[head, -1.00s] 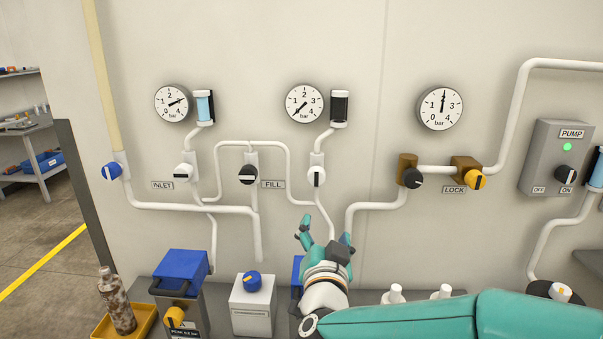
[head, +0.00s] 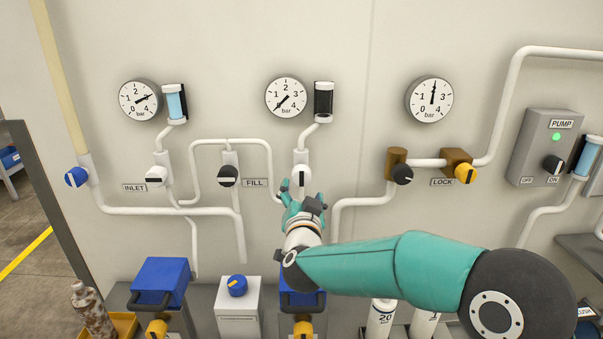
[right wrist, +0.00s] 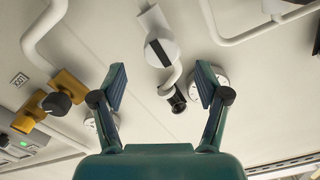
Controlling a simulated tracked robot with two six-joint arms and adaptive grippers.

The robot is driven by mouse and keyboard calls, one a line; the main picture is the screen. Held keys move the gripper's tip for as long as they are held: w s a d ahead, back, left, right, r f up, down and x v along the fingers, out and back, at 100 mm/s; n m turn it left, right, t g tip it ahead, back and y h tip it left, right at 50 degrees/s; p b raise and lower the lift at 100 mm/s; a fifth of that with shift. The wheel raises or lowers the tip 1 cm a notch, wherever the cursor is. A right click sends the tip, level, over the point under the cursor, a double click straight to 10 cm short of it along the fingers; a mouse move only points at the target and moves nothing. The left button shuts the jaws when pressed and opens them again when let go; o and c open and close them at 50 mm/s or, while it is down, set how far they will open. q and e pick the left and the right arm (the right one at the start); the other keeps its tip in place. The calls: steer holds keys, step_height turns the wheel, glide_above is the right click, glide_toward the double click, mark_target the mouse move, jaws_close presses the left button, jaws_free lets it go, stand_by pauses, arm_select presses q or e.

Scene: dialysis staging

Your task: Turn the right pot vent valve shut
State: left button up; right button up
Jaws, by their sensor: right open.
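The white valve knob (head: 303,177) with a black bar sits on the wall under the middle gauge, on the pipe that runs down toward the right blue-lidded pot (head: 302,300). Its bar stands upright in the head view. In the right wrist view the knob (right wrist: 160,53) shows ahead of the fingers, near the middle line between them. My right gripper (head: 303,197) is just below and in front of the knob, partly covering its lower edge. Its two fingers (right wrist: 160,82) are spread wide with nothing between them. My left gripper is in neither view.
A black FILL knob (head: 228,176) is to the left and a black knob (head: 402,174) to the right, beside the yellow LOCK knob (head: 465,173). Pipes run along the wall near my gripper. White bottles (head: 381,318) stand below my right forearm.

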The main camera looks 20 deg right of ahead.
mark_target(301, 181)
steer(key=p+x, duration=0.2)
steer(key=x, duration=0.5)
steer(key=shift+w, duration=0.1)
steer(key=shift+f, duration=0.1)
steer(key=c, duration=1.2)
